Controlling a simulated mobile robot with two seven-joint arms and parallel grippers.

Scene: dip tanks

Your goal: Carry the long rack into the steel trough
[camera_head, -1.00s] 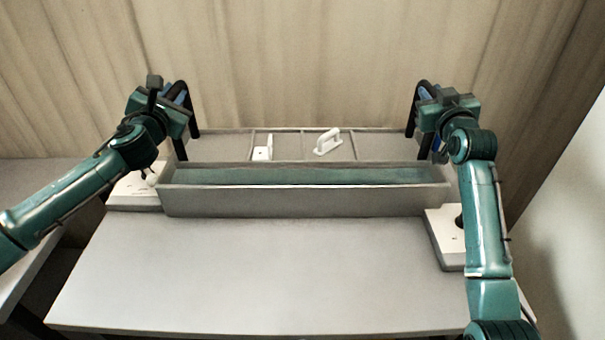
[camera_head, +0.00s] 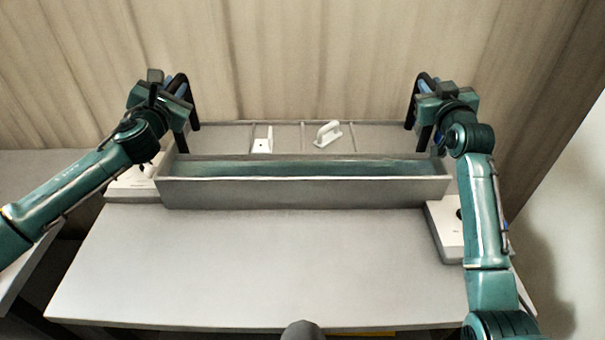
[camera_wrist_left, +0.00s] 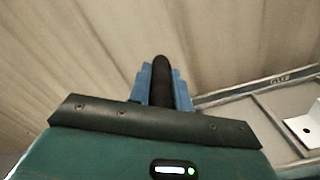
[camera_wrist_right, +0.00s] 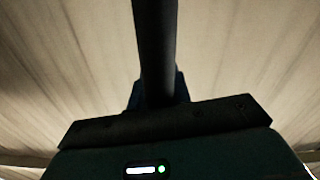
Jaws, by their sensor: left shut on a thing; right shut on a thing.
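The long rack (camera_head: 222,136) is a grey, shallow frame with several compartments, lying level behind the trough, with a black arched handle at each end. My left gripper (camera_head: 179,88) is shut on its left handle; the dark bar sits between blue fingers (camera_wrist_left: 163,92) in the left wrist view. My right gripper (camera_head: 424,90) is shut on its right handle, a dark bar (camera_wrist_right: 155,45) in the right wrist view. The steel trough (camera_head: 303,194) is long and grey, with teal liquid inside, directly in front of the rack. Its front wall hides the rack's lower part; I cannot tell whether the rack is lifted.
A white bracket (camera_head: 263,140) and a white handled piece (camera_head: 328,133) show in the rack's area. Pale blocks stand at the trough's left (camera_head: 130,182) and right (camera_head: 446,235) ends. The table (camera_head: 250,265) is clear in front. A curtain (camera_head: 300,60) hangs behind.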

